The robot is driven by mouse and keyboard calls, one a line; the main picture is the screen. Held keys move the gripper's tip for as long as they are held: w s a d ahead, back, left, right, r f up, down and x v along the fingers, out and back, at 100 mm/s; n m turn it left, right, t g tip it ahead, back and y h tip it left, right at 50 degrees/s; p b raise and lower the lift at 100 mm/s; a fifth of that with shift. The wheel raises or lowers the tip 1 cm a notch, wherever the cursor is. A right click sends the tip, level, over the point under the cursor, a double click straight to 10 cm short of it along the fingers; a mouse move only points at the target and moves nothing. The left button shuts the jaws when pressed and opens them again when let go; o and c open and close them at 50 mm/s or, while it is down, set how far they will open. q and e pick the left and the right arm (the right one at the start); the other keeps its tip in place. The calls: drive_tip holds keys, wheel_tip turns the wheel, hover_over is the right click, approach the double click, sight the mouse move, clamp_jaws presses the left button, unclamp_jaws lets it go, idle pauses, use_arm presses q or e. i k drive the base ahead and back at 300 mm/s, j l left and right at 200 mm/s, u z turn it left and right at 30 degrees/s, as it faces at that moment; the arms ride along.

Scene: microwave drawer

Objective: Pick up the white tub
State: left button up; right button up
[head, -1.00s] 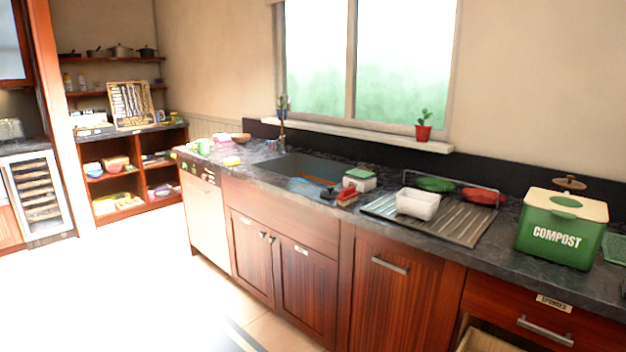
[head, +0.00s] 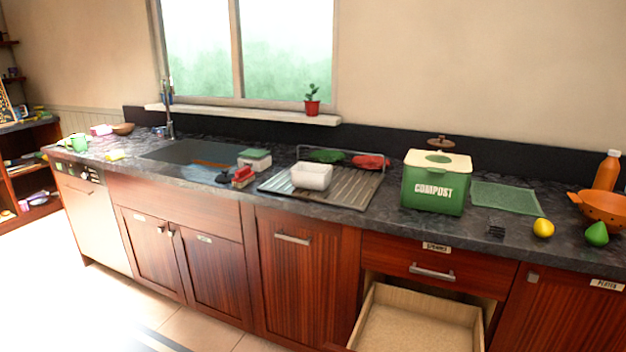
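A white tub (head: 312,176) stands on the ribbed metal drainboard (head: 345,196) on the counter, right of the sink. It is a small open box with rounded corners and looks empty from here. Nothing touches it from above. Neither of my grippers shows in the head view.
A green compost bin (head: 436,182) stands right of the drainboard. A red brush (head: 243,177) and a green-lidded container (head: 254,159) are at the sink (head: 190,152). An open, empty drawer (head: 420,325) juts out below the bin. A lemon (head: 543,228) and an orange colander (head: 604,208) lie farther right.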

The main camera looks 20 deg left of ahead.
sight(314, 176)
drive_tip(key=i+j, duration=0.15)
drive_tip(key=j, duration=0.15)
drive_tip(key=i+j+z, duration=0.1)
drive_tip(key=j, duration=0.2)
drive_tip(key=i+j+z, duration=0.1)
drive_tip(key=j, duration=0.25)
drive_tip(key=i+j, duration=0.25)
drive_tip(key=i+j+z, duration=0.1)
drive_tip(key=j, duration=0.3)
drive_tip(key=i+j, duration=0.15)
drive_tip(key=j, duration=0.2)
drive_tip(key=z, duration=0.05)
